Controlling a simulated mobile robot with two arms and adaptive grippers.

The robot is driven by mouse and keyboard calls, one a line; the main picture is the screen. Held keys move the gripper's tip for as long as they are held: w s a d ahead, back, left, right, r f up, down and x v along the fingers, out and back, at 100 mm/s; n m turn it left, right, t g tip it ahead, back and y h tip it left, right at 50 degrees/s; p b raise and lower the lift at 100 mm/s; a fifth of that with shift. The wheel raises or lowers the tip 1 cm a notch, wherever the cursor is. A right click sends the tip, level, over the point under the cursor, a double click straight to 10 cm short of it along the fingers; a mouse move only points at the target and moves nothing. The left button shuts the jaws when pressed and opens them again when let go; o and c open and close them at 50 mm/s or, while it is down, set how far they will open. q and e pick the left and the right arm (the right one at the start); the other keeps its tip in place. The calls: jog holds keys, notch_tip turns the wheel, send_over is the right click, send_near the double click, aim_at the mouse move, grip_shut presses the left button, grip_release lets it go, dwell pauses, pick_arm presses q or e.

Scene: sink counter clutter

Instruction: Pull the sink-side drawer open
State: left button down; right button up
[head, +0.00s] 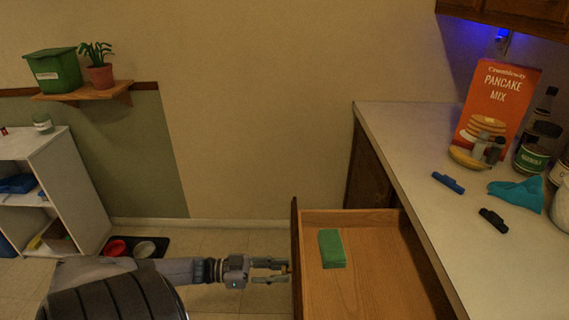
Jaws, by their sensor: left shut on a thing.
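The drawer (374,285) sticks out from the counter on the right in the head view, and its inside shows from above. A green block-like thing (331,248), perhaps a sponge or folded cloth, lies in it near the front. My left gripper (284,273) is at the outer side of the drawer front (296,250), its fingers pointing right. It is shut on the drawer's handle, which is mostly hidden by the fingers. My right gripper is not in view.
The counter (400,125) holds a pancake mix box (496,105), bottles, a banana, a blue clip (448,183), a black clip (494,220) and a teal cloth (517,194). A white shelf (75,185) stands at the left.

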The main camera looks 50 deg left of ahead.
pick_arm(q)
jog(key=c, duration=1.3)
grip_release()
jog(key=shift+a, duration=0.1)
jog(key=v, duration=1.1)
jog(key=shift+s+a, duration=0.25)
jog(key=shift+s, duration=0.1)
jog(key=shift+f, duration=0.1)
